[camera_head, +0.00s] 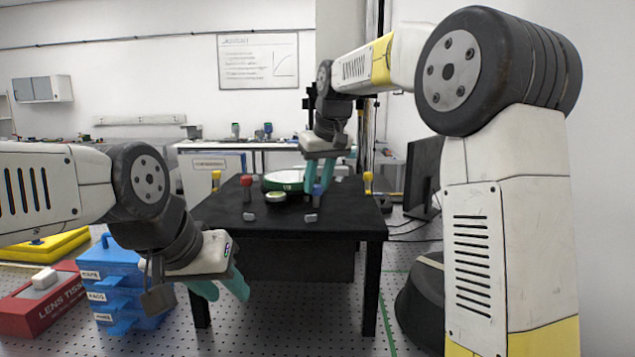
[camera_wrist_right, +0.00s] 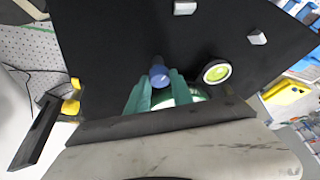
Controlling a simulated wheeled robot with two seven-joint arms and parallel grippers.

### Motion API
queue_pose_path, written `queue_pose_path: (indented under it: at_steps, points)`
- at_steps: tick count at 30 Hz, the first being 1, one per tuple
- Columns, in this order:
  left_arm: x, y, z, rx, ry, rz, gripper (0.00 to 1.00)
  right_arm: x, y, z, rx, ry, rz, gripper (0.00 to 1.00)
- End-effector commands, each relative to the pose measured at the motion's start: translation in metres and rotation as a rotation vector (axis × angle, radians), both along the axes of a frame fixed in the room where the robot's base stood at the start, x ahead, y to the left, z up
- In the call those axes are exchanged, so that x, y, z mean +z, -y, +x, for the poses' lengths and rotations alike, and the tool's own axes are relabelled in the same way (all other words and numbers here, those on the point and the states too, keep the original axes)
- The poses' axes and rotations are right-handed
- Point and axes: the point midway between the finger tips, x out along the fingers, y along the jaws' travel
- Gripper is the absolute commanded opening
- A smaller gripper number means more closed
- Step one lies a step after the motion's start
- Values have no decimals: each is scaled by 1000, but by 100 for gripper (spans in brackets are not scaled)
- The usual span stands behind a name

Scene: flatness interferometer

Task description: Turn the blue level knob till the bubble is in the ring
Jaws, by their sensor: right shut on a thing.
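In the right wrist view the blue knob (camera_wrist_right: 158,74) shows between the teal fingertips (camera_wrist_right: 157,84). The round bubble level (camera_wrist_right: 216,71), yellow-green with a pale rim, lies beside the knob; it also shows in the head view (camera_head: 276,197). The bubble's place relative to the ring is too small to tell. My left gripper (camera_head: 228,291) hangs empty in front of the table's left side, its fingers apart.
A red knob (camera_head: 246,186) and two yellow knobs (camera_head: 216,179) (camera_head: 368,181) stand around the white-and-green round part (camera_head: 283,181). Small grey blocks (camera_head: 248,216) (camera_head: 310,218) lie near the front edge of the table (camera_head: 280,234). Blue drawers (camera_head: 118,285) stand at lower left; a monitor (camera_head: 423,177) stands right.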

Motion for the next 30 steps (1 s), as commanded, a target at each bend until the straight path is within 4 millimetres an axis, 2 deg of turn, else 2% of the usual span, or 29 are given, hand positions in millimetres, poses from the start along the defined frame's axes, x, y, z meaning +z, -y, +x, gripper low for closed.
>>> queue_pose_path:
  at_steps: [15,30]
  points:
    - [0,0,0,0,0,0,36,1,-3,0,-393,2,-1,0]
    - [0,0,0,0,0,0,36,0,-3,-1,-524,0,0,0]
